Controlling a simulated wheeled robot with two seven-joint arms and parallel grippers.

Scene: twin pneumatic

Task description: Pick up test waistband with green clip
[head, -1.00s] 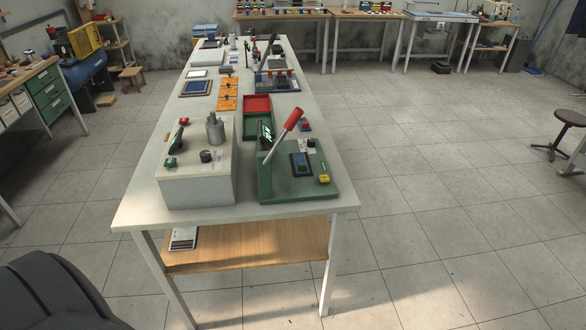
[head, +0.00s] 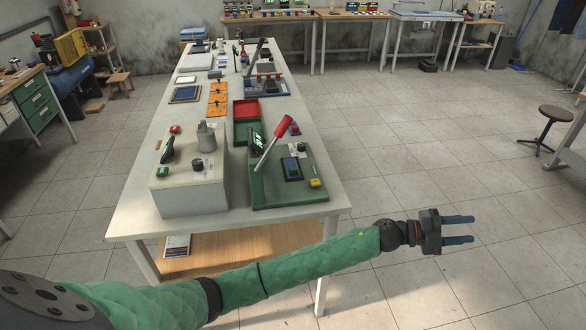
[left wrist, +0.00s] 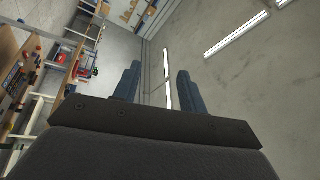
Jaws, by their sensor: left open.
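I cannot make out a test waistband or a green clip in these views. My left gripper (head: 460,230) is open and empty, held out past the near right corner of the long white table (head: 325,197), over the floor. Its two blue fingers point right in the head view. In the left wrist view the fingers (left wrist: 156,85) stand apart with nothing between them. My right gripper is not in view.
On the table's near end stand a white box (head: 192,190) with knobs and a green device (head: 275,187) with a red-handled lever (head: 273,135). Behind are red and green trays (head: 246,108) and orange plates (head: 218,98). A round stool (head: 558,114) stands right. Floor between is clear.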

